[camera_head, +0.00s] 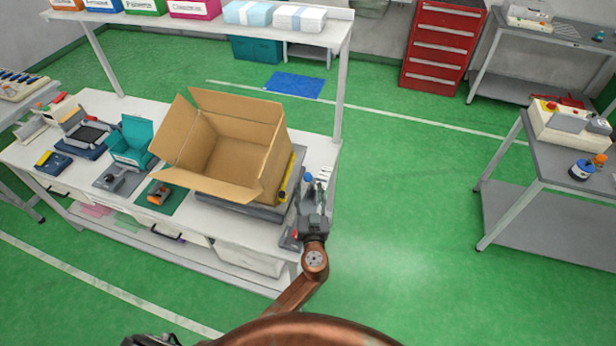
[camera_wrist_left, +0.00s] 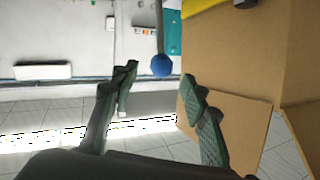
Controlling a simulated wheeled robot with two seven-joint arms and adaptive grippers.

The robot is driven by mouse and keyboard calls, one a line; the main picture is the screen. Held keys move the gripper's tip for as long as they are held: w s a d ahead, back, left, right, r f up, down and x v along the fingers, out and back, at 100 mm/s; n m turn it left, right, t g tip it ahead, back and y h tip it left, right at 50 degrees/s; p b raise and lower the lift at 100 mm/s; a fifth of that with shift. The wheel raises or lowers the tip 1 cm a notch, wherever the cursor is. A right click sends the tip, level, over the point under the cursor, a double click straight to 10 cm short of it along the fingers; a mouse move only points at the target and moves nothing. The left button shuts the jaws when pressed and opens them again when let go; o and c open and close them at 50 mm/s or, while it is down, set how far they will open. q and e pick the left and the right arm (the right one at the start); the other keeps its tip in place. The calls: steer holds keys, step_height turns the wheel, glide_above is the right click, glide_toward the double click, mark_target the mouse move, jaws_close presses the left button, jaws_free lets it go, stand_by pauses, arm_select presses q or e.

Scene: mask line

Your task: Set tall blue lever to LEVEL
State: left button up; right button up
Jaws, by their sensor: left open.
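The tall lever shows as a blue ball knob (camera_head: 308,177) at the right end of the white workbench, beside a large open cardboard box. In the left wrist view the blue knob (camera_wrist_left: 161,66) sits at the end of a thin grey rod (camera_wrist_left: 159,28), which enters from the top edge. My left gripper (camera_head: 318,187) is close to the knob in the head view. In the wrist view its two fingers (camera_wrist_left: 158,86) are spread, with the knob seen in the gap, a little beyond the tips. Nothing is held. The lever's base and any LEVEL marking cannot be made out.
The open cardboard box (camera_head: 243,142) stands on a grey platform (camera_head: 240,207), just left of my gripper. In the wrist view the box (camera_wrist_left: 245,75) fills the right side, close to one finger. The green floor (camera_head: 410,200) right of the bench is clear.

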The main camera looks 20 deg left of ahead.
mark_target(308, 181)
arm_select(q)
steer(key=p+x, duration=0.1)
steer(key=x, duration=0.5)
steer(key=shift+a, duration=0.15)
jaws_close()
stand_by(0.4)
